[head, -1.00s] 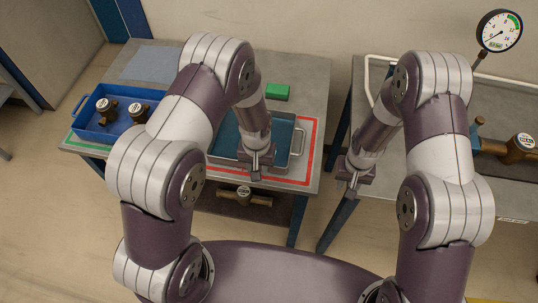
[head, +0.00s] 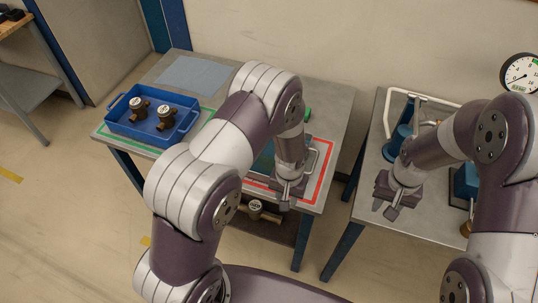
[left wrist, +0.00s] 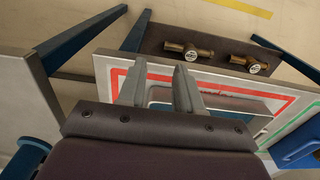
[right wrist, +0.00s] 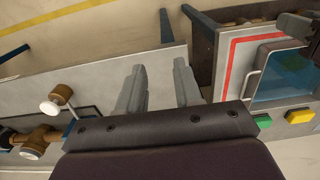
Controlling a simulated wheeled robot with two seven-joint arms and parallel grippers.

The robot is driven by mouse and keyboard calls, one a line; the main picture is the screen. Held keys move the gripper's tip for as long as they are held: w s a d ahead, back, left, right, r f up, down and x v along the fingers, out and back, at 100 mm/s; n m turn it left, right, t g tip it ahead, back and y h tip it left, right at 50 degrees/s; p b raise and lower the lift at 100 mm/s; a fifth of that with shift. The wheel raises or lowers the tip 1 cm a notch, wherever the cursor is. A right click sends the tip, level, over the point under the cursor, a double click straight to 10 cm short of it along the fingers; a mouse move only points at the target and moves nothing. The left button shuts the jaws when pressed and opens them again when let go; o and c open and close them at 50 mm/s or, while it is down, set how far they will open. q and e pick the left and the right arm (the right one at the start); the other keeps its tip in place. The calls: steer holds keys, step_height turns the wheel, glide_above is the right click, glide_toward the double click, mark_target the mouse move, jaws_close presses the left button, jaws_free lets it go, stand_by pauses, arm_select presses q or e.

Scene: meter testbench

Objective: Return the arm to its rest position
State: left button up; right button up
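My left gripper (head: 287,201) hangs over the front edge of the left table, beside the red outline. In the left wrist view its two fingers (left wrist: 160,88) stand apart with nothing between them. My right gripper (head: 390,207) hangs over the front left part of the right bench. In the right wrist view its fingers (right wrist: 160,85) are also apart and empty. Both forearms are bent down in front of me. My left arm hides part of the left table, and my right arm hides much of the right bench.
A blue tray (head: 126,131) with two brass meters stands on the left table. A grey tray (right wrist: 290,75) lies inside the red outline. Brass meters (left wrist: 187,51) lie on the shelf below. The right bench (head: 376,190) carries a white pipe and a gauge (head: 521,72). A floor gap separates the tables.

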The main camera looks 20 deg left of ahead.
arm_select(q)
steer(key=shift+a, duration=0.2)
arm_select(e)
steer(key=shift+a+r, duration=0.1)
steer(key=shift+a, duration=0.1)
arm_select(q)
steer(key=shift+d, duration=0.1)
arm_select(e)
steer(key=shift+d, duration=0.1)
